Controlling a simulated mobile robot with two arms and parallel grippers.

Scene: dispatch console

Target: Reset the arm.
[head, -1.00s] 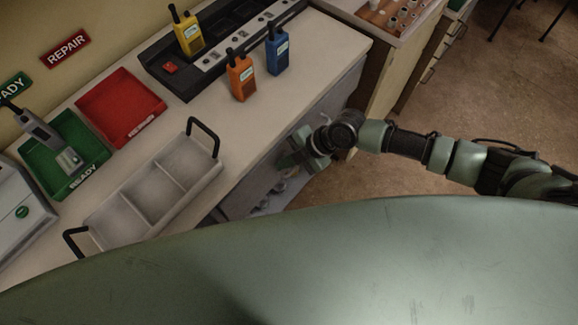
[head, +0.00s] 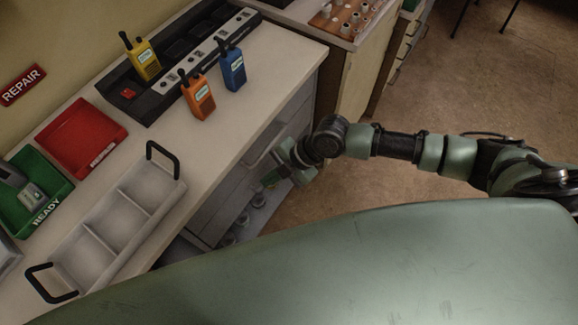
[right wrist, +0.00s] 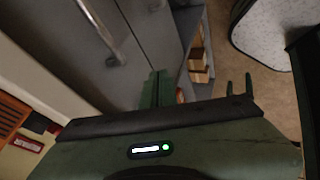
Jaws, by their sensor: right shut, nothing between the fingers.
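My right arm reaches in from the right in the head view. Its gripper (head: 270,180) is shut and empty, low in front of the grey cabinet front under the counter. In the right wrist view the closed fingers (right wrist: 157,88) show against the grey cabinet doors (right wrist: 70,45), with nothing between them. I cannot tell the exact gap to the doors. My left arm and gripper are not in view.
On the counter (head: 262,70) stand an orange radio (head: 198,97), a blue radio (head: 233,68), a charger with a yellow radio (head: 144,58), an empty divided tray (head: 118,222), a red tray (head: 80,140) and a green READY tray (head: 55,190). Floor (head: 400,195) is clear beside the arm.

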